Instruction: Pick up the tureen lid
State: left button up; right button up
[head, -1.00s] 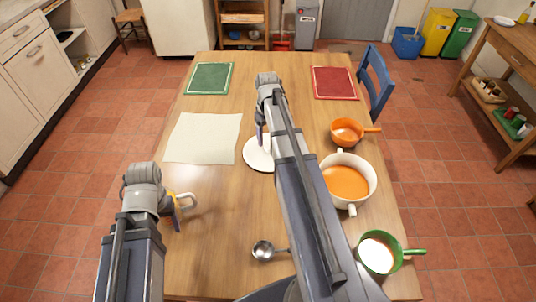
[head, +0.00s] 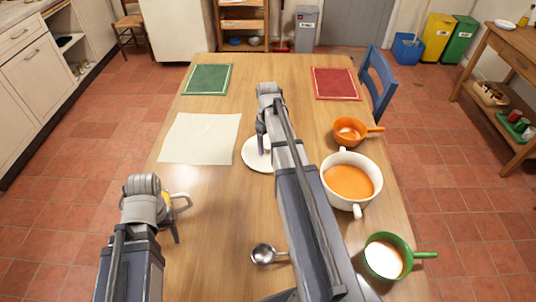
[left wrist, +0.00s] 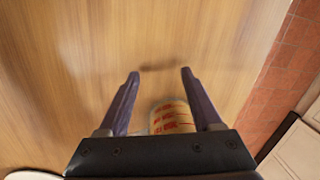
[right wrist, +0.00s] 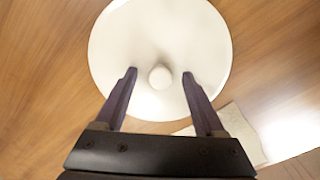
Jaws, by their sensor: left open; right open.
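The tureen lid (head: 252,160) is a white disc lying on the wooden table, partly hidden by my right arm in the head view. In the right wrist view the lid (right wrist: 160,30) fills the upper middle, and its round knob (right wrist: 160,77) shows between the fingertips. My right gripper (right wrist: 160,72) is open and empty over the lid, one finger on each side of the knob. The white two-handled tureen (head: 351,204) holds orange soup and stands to the right. My left gripper (left wrist: 157,72) is open and empty above the table at the left.
A mug with red markings (left wrist: 172,117) is close under my left gripper. A ladle (head: 264,254), a green pan (head: 384,277) and an orange pan (head: 349,132) are on the table. A pale cloth (head: 200,138) lies left of the lid.

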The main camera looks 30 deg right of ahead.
grip_shut()
dwell(0.4)
